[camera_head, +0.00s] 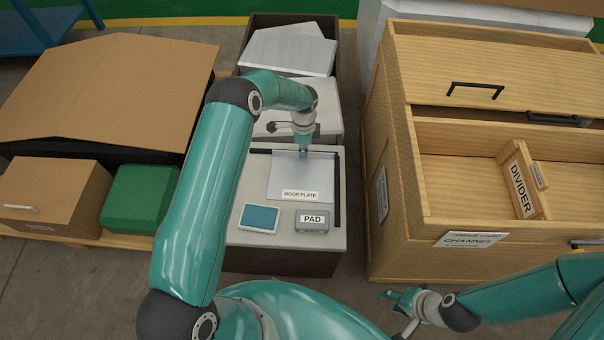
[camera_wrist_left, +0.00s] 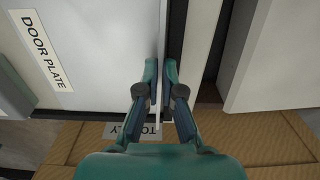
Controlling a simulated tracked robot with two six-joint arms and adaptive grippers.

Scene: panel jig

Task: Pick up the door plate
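The door plate (camera_head: 283,178) is a thin, pale metal sheet with a printed label, lying on a light-topped stand. It also shows in the left wrist view (camera_wrist_left: 95,75), where a thin upright edge runs between my fingers. My left gripper (camera_head: 303,152) is at the plate's far edge, pointing down. In the left wrist view, its fingers (camera_wrist_left: 161,70) are close together, one on each side of that edge, and appear shut on it. The exact contact is small to see. My right gripper (camera_head: 390,309) is empty at the lower right, fingers apart.
Dark rails (camera_head: 337,190) border the plate. A pad block (camera_head: 312,228) and a blue-topped tile (camera_head: 259,218) sit in front. A wooden cabinet (camera_head: 460,250) with a divider (camera_head: 522,188) stands right; cardboard boxes (camera_head: 100,90) and a green box (camera_head: 143,197) stand left.

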